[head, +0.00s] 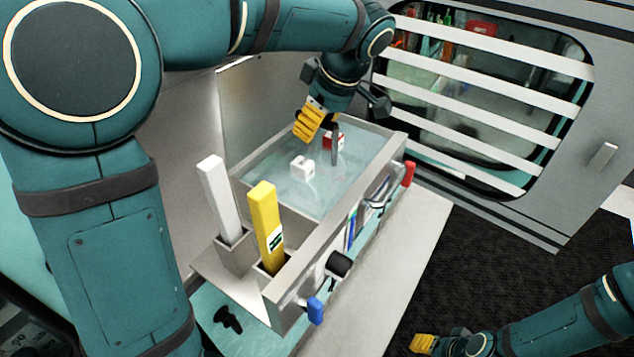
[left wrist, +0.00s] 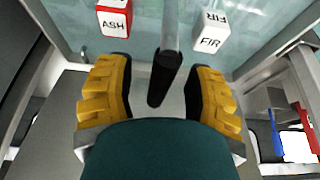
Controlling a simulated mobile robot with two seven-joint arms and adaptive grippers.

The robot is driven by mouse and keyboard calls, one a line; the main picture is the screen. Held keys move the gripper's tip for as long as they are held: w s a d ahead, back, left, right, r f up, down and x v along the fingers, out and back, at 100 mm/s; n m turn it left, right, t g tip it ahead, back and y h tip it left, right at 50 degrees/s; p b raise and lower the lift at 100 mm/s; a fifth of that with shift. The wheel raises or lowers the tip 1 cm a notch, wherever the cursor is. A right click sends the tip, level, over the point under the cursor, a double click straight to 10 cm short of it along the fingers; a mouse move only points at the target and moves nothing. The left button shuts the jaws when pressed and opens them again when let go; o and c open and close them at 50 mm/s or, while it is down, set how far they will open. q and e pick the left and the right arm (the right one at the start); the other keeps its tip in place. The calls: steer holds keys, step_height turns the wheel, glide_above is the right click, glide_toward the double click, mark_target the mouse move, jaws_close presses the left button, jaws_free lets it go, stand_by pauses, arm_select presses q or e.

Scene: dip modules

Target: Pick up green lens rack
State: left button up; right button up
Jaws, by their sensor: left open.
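I cannot make out a green lens rack in either view. My left gripper (head: 318,125) is open above the far part of a liquid-filled metal tank (head: 262,152). In the left wrist view, a grey rod with a black end (left wrist: 165,75) lies between its two yellow fingers, with gaps on both sides. A red and white block marked ASH (left wrist: 114,20) and a white block marked FIR (left wrist: 210,38) are in the tank beyond the fingers. My right gripper (head: 424,343) is at the bottom right, mostly hidden, so its opening is unclear.
A white upright bar (head: 219,197) and a yellow one (head: 266,222) stand in slots at the tank's near end. Coloured tools, one with a red end (head: 409,172), hang along its right side. A barred window (head: 480,95) is behind. The dark floor (head: 480,260) is clear.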

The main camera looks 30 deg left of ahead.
arm_select(q)
jaws_close()
steer(key=shift+r, duration=0.15)
